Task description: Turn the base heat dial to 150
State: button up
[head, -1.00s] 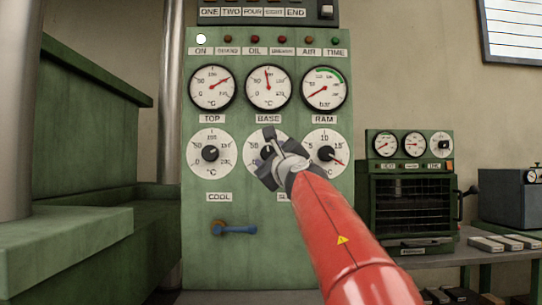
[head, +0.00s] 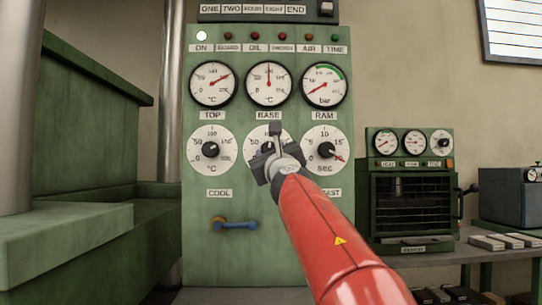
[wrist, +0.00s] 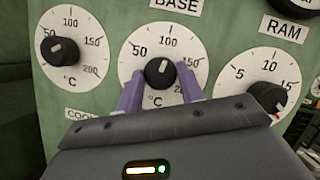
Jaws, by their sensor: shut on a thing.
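The base heat dial (head: 251,141) is the middle of three white dials on the green panel, under the BASE label (head: 268,116). My gripper (head: 270,150) covers much of it in the head view. In the wrist view the fingers (wrist: 160,72) are shut on the dial's black knob (wrist: 156,77), one on each side. The knob's pale mark points up and slightly right, near the 100 on the dial face (wrist: 152,44). The 150 mark (wrist: 192,62) is farther right, beside the right finger. The base gauge (head: 268,96) above has its red needle about straight up.
The top dial (head: 228,152) is close on the left and the ram dial (head: 326,133) close on the right. A blue lever (head: 236,226) sits lower on the panel. A green oven-like unit (head: 411,190) stands to the right. Green machinery (head: 85,130) stands at left.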

jog(key=m+h, duration=0.1)
jog(key=m, duration=0.1)
jog(key=m+h, duration=0.1)
jog(key=m, duration=0.1)
jog(key=m+h, duration=0.1)
jog(key=m, duration=0.2)
jog(key=shift+a+f+t+b, duration=0.1)
jog(key=shift+a+t+b, duration=0.15)
jog(key=shift+t+b, duration=0.15)
jog(key=m+h, duration=0.2)
jog(key=m, duration=0.1)
jog(key=m+h, duration=0.2)
jog(key=m, duration=0.2)
jog(key=shift+a+m+g+h, duration=0.1)
jog(key=shift+m+g+h, duration=0.2)
jog(key=shift+g, duration=0.1)
jog(key=o, duration=1)
